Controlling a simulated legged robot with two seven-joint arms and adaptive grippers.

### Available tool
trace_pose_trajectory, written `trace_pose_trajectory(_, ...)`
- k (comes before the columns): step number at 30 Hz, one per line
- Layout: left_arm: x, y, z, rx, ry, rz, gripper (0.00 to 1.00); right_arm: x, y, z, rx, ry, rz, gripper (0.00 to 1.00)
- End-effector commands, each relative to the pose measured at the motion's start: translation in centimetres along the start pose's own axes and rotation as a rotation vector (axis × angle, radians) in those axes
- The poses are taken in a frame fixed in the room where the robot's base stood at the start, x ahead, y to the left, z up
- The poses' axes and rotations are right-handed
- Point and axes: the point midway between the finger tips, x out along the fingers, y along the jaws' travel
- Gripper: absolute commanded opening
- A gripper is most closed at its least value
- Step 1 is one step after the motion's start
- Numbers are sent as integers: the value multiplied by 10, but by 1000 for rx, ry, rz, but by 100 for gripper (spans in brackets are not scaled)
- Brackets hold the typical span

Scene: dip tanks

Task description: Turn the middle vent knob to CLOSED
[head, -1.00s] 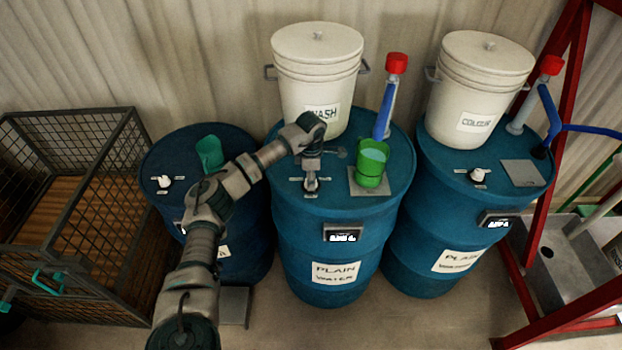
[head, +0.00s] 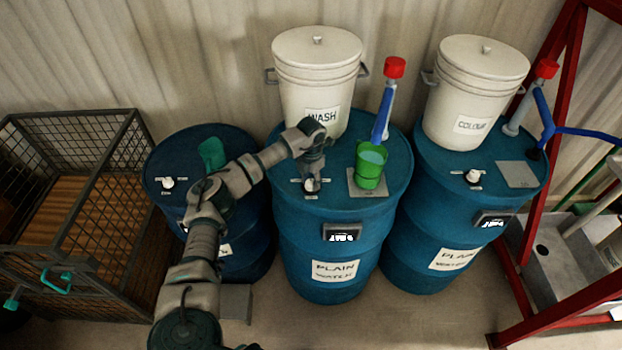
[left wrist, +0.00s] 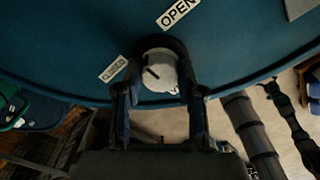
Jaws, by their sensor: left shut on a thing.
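The middle vent knob (left wrist: 159,72) is white and round, with a short dark mark on its face. It sits on top of the middle blue drum (head: 338,225). My left gripper (head: 312,186) points down at the knob and hides most of it in the head view. In the left wrist view its two fingers (left wrist: 158,92) are shut on the knob, one on each side. A CLOSED label (left wrist: 113,68) lies left of the knob and an OPEN label (left wrist: 178,12) above it. I cannot tell exactly where the knob's mark points. My right gripper does not show.
A green cup (head: 370,167) stands on a plate right of my gripper. The white WASH bucket (head: 318,75) stands behind. Blue drums at left (head: 160,215) and right (head: 425,255) carry similar white knobs. A wire cage (head: 85,225) stands far left.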

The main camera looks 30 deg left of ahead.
Motion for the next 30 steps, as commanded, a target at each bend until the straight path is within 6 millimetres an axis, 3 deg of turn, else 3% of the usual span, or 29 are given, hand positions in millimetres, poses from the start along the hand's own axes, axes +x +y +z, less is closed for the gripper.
trace_pose_trajectory(18,-2,1,1,-553,-4,1,4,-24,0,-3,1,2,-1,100)
trace_pose_trajectory(30,-1,2,1,-748,-5,1,4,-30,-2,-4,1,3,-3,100)
